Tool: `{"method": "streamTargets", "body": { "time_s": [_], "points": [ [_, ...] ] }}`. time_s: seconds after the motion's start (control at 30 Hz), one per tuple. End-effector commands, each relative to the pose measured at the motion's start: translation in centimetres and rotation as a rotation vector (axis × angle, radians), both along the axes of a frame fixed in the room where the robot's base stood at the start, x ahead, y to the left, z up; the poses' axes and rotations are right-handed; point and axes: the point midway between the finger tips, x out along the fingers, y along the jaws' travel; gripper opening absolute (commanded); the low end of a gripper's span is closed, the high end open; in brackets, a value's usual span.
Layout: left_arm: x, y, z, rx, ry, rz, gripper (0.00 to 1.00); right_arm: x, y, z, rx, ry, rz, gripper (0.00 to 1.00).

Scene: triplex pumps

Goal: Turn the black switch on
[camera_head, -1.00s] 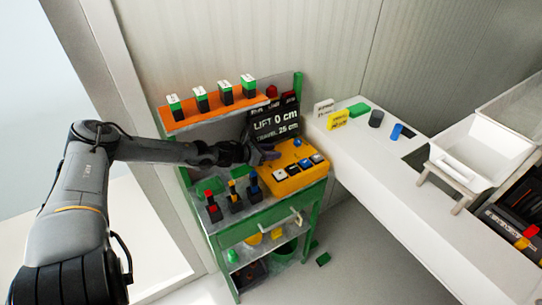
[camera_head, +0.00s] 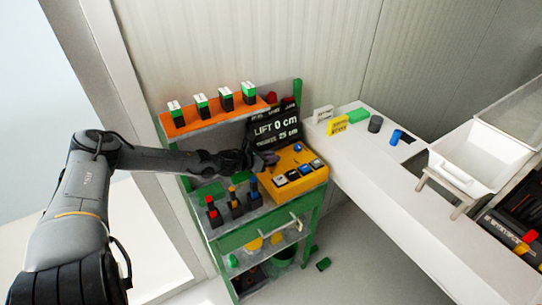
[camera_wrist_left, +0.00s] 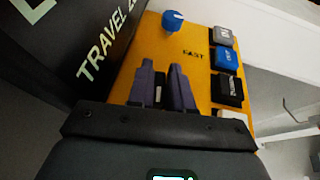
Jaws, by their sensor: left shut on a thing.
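A yellow control box (camera_head: 291,160) stands on the green cart, and its top also shows in the left wrist view (camera_wrist_left: 200,44). My left gripper (camera_head: 268,159) is at the box's left side. In the left wrist view its two purple fingers (camera_wrist_left: 163,88) are over the box top, shut on a small dark thing (camera_wrist_left: 159,88) between them. This looks like the black switch, but the fingers hide most of it. A blue knob (camera_wrist_left: 172,20) stands beyond the fingers. A row of buttons, with a blue one (camera_wrist_left: 227,58) and a black one (camera_wrist_left: 229,90), lies to their right. My right gripper is not in view.
A black display (camera_head: 276,126) reading LIFT 0 cm stands behind the box. Several lever switches with coloured tops (camera_head: 236,201) stand on the cart in front. An orange shelf (camera_head: 214,115) is behind. A white counter (camera_head: 385,166) runs to the right.

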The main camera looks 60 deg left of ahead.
Motion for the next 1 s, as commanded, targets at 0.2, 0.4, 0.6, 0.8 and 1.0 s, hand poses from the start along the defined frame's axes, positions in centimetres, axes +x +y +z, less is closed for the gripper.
{"method": "streamTargets", "body": {
  "time_s": [0.2, 0.4, 0.6, 0.8, 1.0],
  "points": [
    [-0.01, -0.08, 0.11, -0.003, 0.001, 0.138, 0.00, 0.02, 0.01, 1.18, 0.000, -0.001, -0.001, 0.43],
    [-0.08, -0.04, -0.06, 0.000, 0.003, 0.166, 0.00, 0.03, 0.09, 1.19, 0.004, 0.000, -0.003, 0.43],
    [-0.08, -0.03, -0.07, 0.001, 0.004, 0.165, 0.23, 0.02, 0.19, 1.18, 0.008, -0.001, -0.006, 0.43],
    [-0.08, -0.02, -0.05, 0.000, 0.003, 0.164, 0.40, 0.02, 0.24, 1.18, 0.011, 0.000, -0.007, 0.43],
    [-0.07, 0.00, -0.04, 0.000, 0.003, 0.164, 0.40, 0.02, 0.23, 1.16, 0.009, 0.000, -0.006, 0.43]
  ]
}}
